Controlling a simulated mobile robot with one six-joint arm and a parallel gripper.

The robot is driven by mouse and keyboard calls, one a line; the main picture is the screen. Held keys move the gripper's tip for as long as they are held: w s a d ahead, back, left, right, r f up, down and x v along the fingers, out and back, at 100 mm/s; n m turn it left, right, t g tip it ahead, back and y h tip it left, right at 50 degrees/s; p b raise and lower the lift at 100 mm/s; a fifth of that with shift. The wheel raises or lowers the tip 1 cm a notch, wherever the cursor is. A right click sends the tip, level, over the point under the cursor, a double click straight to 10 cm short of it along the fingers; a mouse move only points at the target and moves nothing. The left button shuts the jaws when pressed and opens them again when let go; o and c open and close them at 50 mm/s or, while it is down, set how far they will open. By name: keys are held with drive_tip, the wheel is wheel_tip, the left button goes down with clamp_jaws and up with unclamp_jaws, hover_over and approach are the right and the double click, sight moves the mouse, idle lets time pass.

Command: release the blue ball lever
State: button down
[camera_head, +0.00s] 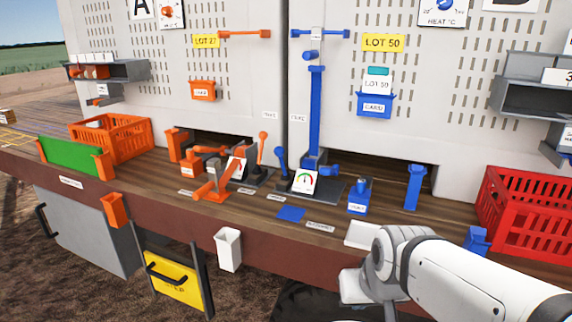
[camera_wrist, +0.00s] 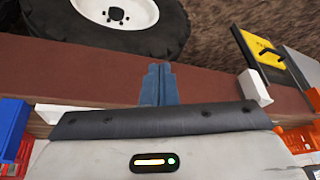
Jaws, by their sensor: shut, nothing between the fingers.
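The blue ball lever (camera_head: 281,157) stands on the worktop in the head view, left of the tall blue column (camera_head: 316,110). It leans slightly left, with its ball at the top. A dial gauge (camera_head: 305,181) stands just right of its base. My gripper (camera_wrist: 157,72) shows in the wrist view with its two blue-grey fingers together and nothing between them. It points down past the front edge of the worktop, towards the ground. In the head view my arm is at the lower right, well apart from the lever, and the fingertips cannot be made out.
A blue labelled block (camera_head: 359,197) and a blue post (camera_head: 414,187) stand to the right. A red crate (camera_head: 520,215) is at far right. A white cup (camera_head: 229,249) hangs on the front edge.

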sight(278, 154)
drive_tip(key=w+a+r+t+h+b, duration=0.1)
drive_tip(key=w+a+r+t+b, duration=0.1)
drive_tip(key=w+a+t, duration=0.3)
drive_tip(key=w+a+r+m+t+h+b, duration=0.1)
drive_tip(key=w+a+t+b, duration=0.3)
drive_tip(key=w+a, duration=0.4)
drive_tip(key=w+a+r+m+t+h+b, duration=0.1)
drive_tip(key=w+a+t+b, duration=0.3)
drive_tip(key=w, duration=0.9)
drive_tip(key=a+r+t+h, duration=0.1)
drive_tip(key=a+t, duration=0.1)
drive_tip(key=a, duration=0.1)
drive_tip(key=shift+w+a+r+t, duration=0.25)
drive_tip(key=shift+w+r+t, duration=0.1)
drive_tip(key=shift+w+t, duration=0.05)
drive_tip(key=shift+w, duration=0.15)
drive_tip(key=p+x, duration=0.1)
drive_tip(key=x, duration=1.2)
drive_tip(key=shift+w+d, duration=0.1)
drive_tip(key=shift+w, duration=0.25)
